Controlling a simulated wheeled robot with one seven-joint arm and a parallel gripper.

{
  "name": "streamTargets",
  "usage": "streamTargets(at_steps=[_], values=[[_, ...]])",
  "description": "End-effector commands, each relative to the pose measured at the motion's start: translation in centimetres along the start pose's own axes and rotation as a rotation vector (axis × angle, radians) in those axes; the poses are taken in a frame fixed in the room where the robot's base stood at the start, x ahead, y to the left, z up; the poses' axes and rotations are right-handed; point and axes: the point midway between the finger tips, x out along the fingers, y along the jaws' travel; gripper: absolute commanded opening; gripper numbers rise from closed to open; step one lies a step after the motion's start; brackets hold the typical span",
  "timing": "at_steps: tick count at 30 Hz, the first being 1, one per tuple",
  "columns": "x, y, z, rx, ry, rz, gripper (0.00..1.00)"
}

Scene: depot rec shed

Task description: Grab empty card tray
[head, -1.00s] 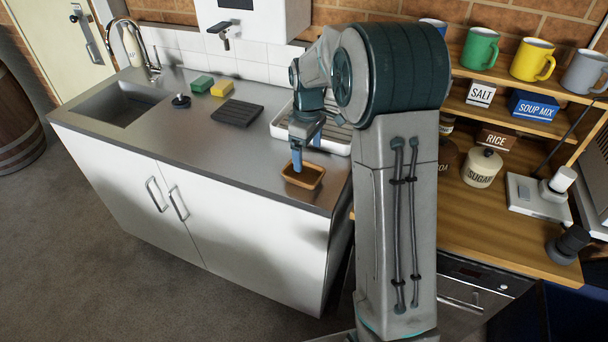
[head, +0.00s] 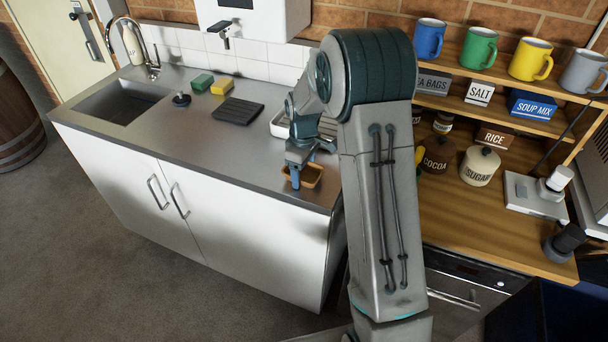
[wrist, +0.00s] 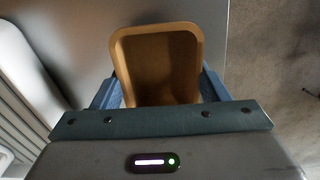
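The card tray (head: 314,177) is a small, shallow brown tray with rounded corners, upright on the steel counter near its front right corner. In the wrist view the tray (wrist: 160,60) looks empty, and its near end is hidden by my gripper. My gripper (head: 292,178) points down over the tray's left part in the head view. In the wrist view the blue fingers of my gripper (wrist: 160,88) are spread, one on each side of the tray. I cannot tell whether they touch its walls.
A white dish rack (head: 277,124) stands behind the tray, partly hidden by my arm. A dark ridged mat (head: 238,111), a yellow sponge (head: 222,87), a green sponge (head: 201,82) and a black plug (head: 181,99) lie further left. The counter's front middle is clear.

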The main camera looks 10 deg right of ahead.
Motion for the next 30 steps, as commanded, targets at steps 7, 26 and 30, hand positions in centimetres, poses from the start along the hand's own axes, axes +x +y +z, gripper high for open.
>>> streamTargets(at_steps=[7, 26, 30], values=[[0.0, 0.0, 0.0, 0.0, 0.0, 0.0, 0.4], [-4.7, 0.2, 1.2, 0.005, 0.002, 0.003, 0.4], [-6.6, 0.4, 4.5, 0.006, 0.002, 0.004, 0.4]])
